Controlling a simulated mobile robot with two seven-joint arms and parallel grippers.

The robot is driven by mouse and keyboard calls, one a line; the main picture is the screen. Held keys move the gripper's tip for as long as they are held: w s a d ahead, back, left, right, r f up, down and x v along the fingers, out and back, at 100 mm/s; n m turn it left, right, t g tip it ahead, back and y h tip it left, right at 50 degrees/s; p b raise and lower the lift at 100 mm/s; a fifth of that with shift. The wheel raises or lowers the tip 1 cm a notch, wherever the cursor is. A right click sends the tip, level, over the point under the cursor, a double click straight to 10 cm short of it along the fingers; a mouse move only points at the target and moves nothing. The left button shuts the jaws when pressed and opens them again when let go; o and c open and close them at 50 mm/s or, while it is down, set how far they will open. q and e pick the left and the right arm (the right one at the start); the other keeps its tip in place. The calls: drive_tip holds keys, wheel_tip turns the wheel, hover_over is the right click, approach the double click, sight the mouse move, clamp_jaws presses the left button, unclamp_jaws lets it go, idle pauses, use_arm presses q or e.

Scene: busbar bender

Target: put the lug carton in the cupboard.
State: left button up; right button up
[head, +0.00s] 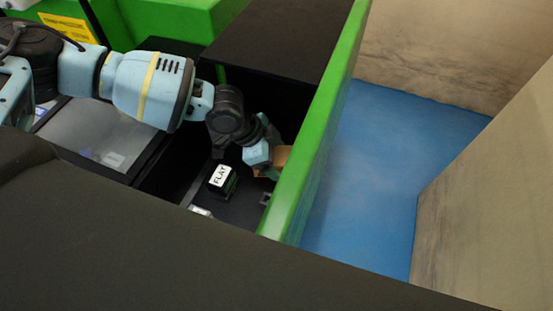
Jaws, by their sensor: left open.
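A small brown piece (281,157), which looks like the lug carton, shows at my left gripper, close to the inner side of a green panel. Most of it is hidden by the gripper and the panel. My left gripper (263,166) reaches down into a dark compartment behind that panel. It is open, with its jaws at the brown piece; I cannot tell whether they touch it. I cannot make out for sure whether this compartment is the cupboard. My right gripper is not in view.
The tall green panel (315,135) bounds the compartment on the right. A grey-lidded bin (100,130) lies left. Blue floor (365,170) is clear beyond the panel.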

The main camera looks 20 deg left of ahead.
use_arm(q)
drive_tip(key=shift+c, duration=0.2)
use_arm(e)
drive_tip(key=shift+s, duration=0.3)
use_arm(q)
drive_tip(key=shift+c, duration=1.2)
drive_tip(key=c, duration=1.1)
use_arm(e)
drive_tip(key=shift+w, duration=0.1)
use_arm(q)
drive_tip(key=shift+r, duration=0.15)
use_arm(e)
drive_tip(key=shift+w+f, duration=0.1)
